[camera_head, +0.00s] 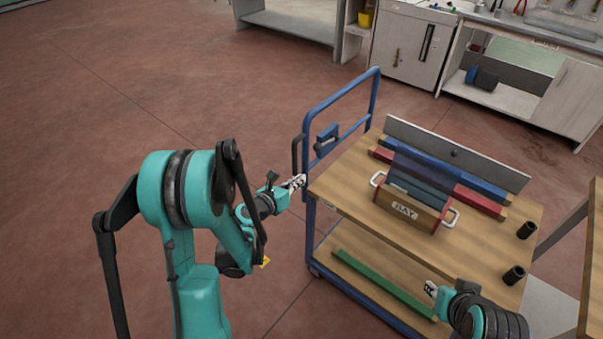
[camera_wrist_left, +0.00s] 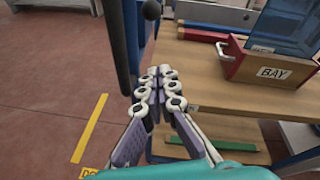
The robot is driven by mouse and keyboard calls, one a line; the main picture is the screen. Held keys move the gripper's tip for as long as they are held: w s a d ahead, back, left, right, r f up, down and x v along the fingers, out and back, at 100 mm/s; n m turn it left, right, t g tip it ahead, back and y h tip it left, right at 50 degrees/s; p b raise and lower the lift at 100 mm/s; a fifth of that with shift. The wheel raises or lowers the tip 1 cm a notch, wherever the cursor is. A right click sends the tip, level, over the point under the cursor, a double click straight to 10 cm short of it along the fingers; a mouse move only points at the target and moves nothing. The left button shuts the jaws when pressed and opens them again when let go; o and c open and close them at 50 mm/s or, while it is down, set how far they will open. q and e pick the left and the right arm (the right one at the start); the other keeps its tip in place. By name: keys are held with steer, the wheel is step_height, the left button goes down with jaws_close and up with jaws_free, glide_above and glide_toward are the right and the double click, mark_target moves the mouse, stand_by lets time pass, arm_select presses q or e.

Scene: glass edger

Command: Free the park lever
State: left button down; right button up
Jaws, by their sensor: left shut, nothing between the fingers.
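A dark upright bar (camera_head: 296,154), which looks like the park lever, stands at the left side of the cart's blue handle frame (camera_head: 341,92). In the left wrist view the dark bar (camera_wrist_left: 118,45) rises just left of the fingers, with a dark round knob (camera_wrist_left: 150,10) near it. My left gripper (camera_head: 298,181) is shut and empty, just below the bar and beside the cart's corner. Its closed fingertips (camera_wrist_left: 160,72) show no clear contact with the bar. My right gripper (camera_head: 431,289) is by the cart's front edge; its fingers are too small to read.
A blue bracket (camera_head: 327,135) sits on the handle frame. A green strip (camera_head: 380,280) lies on the lower shelf. Floor left is clear.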

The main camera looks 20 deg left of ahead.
arm_select(q)
steer(key=w+d+r+b, duration=0.1)
steer(key=w, duration=0.8)
steer(key=shift+w+d, duration=0.3)
steer(key=shift+w, duration=0.1)
